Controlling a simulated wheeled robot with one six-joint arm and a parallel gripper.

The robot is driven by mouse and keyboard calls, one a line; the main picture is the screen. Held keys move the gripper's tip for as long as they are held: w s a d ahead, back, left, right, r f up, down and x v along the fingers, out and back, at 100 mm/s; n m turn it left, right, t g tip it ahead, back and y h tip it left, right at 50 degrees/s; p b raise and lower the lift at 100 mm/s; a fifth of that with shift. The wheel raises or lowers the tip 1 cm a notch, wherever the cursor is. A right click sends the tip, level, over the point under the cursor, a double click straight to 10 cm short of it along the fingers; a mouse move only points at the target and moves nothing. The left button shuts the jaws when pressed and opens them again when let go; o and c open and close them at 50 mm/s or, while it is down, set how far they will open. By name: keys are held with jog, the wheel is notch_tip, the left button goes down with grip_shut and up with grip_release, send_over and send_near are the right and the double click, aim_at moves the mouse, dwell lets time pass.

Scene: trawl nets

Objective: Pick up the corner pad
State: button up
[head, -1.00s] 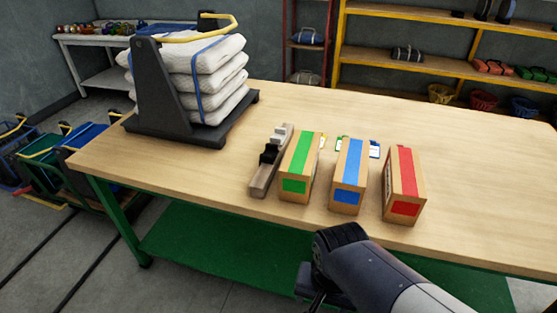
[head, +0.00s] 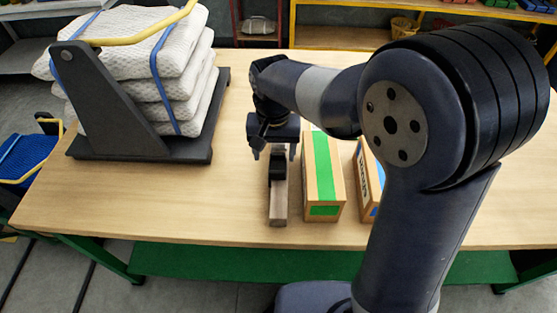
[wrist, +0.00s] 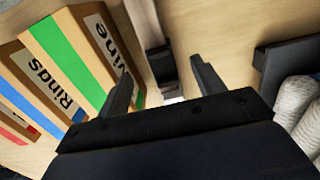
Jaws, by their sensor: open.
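A black piece (head: 277,168), which looks like the corner pad, sits on a narrow wooden holder (head: 278,208) on the table. My gripper (head: 274,152) is over the holder, pointing down, with its fingers apart. In the wrist view my gripper (wrist: 161,76) is open, and the dark piece (wrist: 160,62) shows in the gap between the two fingers. I cannot tell whether either finger touches it. My gripper hides the back part of the holder in the head view.
A box with a green stripe (head: 323,180) stands close right of the holder. A blue-striped box (head: 370,178) is beyond it, partly behind my arm. A dark stand (head: 110,125) with stacked white sacks (head: 150,60) is at left. Bare table (head: 235,175) lies between stand and holder.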

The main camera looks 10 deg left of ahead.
aim_at(277, 173)
notch_tip(277, 173, down, 3)
jog(key=shift+r, duration=0.1)
jog(key=shift+w+d+f+p, duration=0.15)
jog(key=shift+f, duration=1.2)
jog(key=shift+w+d+f+p, duration=0.1)
jog(key=shift+w+f+p, duration=0.05)
jog(key=shift+f, duration=1.15)
jog(key=c, duration=1.1)
